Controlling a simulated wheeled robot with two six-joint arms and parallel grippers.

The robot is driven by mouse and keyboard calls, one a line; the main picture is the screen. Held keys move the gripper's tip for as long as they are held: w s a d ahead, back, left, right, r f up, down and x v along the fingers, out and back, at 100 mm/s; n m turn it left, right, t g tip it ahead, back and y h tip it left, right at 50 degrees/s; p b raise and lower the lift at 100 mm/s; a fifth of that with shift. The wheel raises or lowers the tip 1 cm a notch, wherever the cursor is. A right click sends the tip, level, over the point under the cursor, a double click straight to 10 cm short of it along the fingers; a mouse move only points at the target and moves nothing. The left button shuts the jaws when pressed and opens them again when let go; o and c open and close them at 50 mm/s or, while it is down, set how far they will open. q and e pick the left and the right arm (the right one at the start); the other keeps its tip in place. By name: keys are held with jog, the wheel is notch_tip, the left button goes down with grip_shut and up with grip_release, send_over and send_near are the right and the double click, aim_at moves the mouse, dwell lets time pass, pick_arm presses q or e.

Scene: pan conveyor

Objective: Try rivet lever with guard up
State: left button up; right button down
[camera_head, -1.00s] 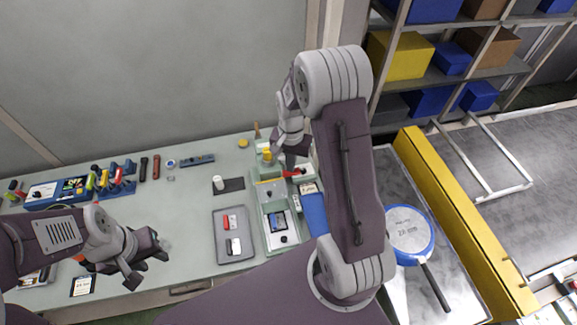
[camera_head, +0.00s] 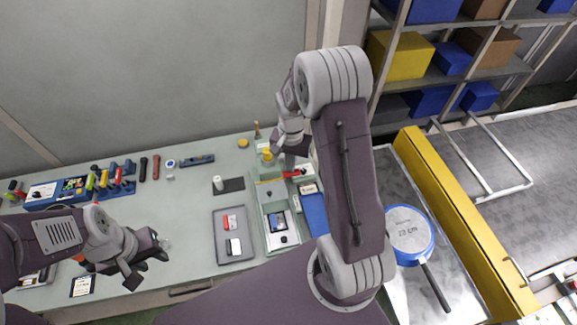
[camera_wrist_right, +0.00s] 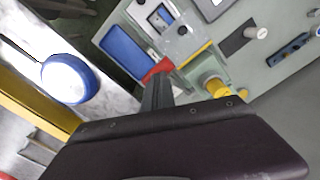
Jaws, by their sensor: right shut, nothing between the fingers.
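The green rivet fixture (camera_head: 257,188) stands on the bench in the head view, partly hidden by my right arm. Its red lever (camera_head: 295,173) sticks out beside the tip of my right gripper (camera_head: 290,162). In the right wrist view the red lever (camera_wrist_right: 158,69) lies right at the shut fingertips (camera_wrist_right: 157,82); nothing is between the fingers, and I cannot tell whether they touch the lever. A yellow knob (camera_wrist_right: 216,88) stands on the fixture beside the gripper. My left gripper (camera_head: 148,263) is open and empty over the bench's front left.
A grey tray (camera_head: 219,256) with small parts and a blue bin (camera_head: 315,215) are near the fixture. A blue-rimmed pan (camera_head: 408,232) lies at the right, beside a yellow rail (camera_head: 450,210). Tools stand at the back left. The bench's middle is mostly clear.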

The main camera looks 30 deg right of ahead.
dwell(0.3)
notch_tip(320, 180, up, 9)
jog(key=p, duration=0.8)
jog(key=shift+f, duration=0.1)
